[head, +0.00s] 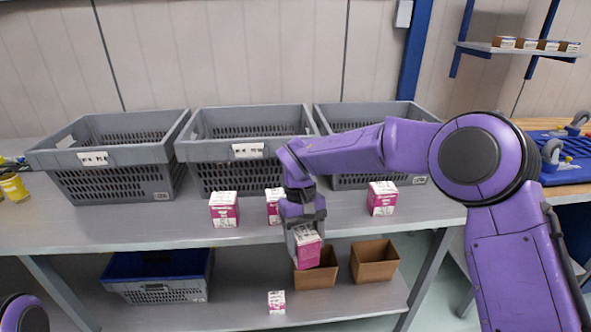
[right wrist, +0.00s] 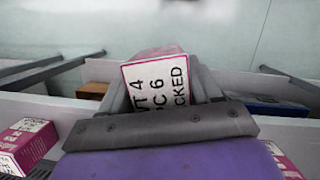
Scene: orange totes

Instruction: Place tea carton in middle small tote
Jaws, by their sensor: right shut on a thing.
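My right gripper (head: 306,231) points down and is shut on a pink and white tea carton (head: 308,253), which also shows in the right wrist view (right wrist: 158,80). The carton is at the table's front edge; in the picture it overlaps a brown box below. Three grey totes stand in a row at the back of the table. The middle tote (head: 215,153) is behind and left of the gripper, with a white label on its front rim. Its floor is hidden. My left gripper is out of view.
More pink cartons stand on the table: one left (head: 224,210), one partly hidden behind my gripper (head: 273,207), one right (head: 382,198). The left tote (head: 120,158) and right tote (head: 345,181) flank the middle one. Brown boxes (head: 375,267) and a small carton (head: 277,302) are on the lower shelf.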

